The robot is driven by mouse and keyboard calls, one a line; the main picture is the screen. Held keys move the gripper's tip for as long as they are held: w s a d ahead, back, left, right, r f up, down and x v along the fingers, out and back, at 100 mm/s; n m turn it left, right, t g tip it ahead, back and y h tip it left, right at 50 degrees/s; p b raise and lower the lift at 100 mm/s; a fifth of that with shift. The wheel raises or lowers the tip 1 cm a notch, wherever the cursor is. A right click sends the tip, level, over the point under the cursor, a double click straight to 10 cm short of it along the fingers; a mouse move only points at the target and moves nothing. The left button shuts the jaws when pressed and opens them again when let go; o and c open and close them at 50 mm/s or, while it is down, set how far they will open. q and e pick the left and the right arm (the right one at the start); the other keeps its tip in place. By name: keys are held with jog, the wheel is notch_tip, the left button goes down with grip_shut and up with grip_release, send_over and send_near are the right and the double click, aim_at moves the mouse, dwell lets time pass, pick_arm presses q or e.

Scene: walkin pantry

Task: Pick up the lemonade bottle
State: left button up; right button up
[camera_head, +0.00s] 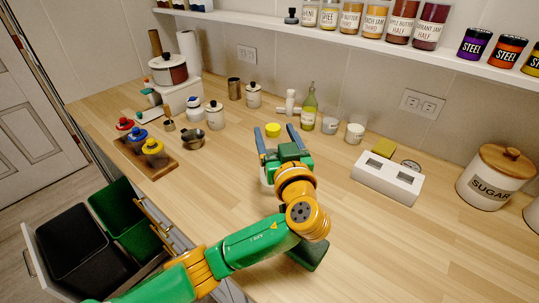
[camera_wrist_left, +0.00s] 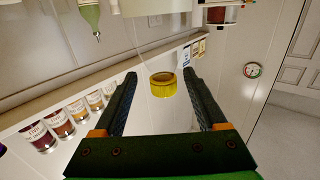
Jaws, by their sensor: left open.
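A yellow cap (camera_head: 273,130) shows between the fingers of my left gripper (camera_head: 276,132) in the head view. It looks like the top of the lemonade bottle, but the body beneath is largely hidden behind my gripper. In the left wrist view the yellow cap (camera_wrist_left: 163,85) lies between the two spread fingers of my left gripper (camera_wrist_left: 162,78), with gaps on both sides. The fingers are open and do not touch it. A pale shape just left of my wrist may be part of the bottle; I cannot tell. My right gripper is not in view.
A green bottle with a thin spout (camera_head: 309,110) stands behind, beside small white cups (camera_head: 354,132). A white block (camera_head: 387,180) and sugar jar (camera_head: 494,178) are at right. Colored-lid items sit on a wooden board (camera_head: 160,165) at left. Counter is clear between.

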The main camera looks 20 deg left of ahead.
aim_at(270, 124)
pick_arm(q)
jog(key=shift+w+a+r+p, duration=0.65)
jog(key=shift+p, duration=0.3)
jog(key=shift+w+a+f, duration=0.25)
jog(key=shift+w+a, duration=0.05)
jog(key=shift+w, duration=0.2)
jog(key=shift+w+a+f, duration=0.2)
jog(key=shift+w+a, duration=0.1)
jog(key=shift+w, duration=0.15)
jog(key=shift+w+a+f, duration=0.1)
jog(key=shift+w+f, duration=0.1)
jog(key=shift+s+d+r, duration=0.2)
jog(key=shift+s, duration=0.05)
jog(key=c, duration=1.1)
jog(key=shift+w+a+f, duration=0.1)
grip_shut()
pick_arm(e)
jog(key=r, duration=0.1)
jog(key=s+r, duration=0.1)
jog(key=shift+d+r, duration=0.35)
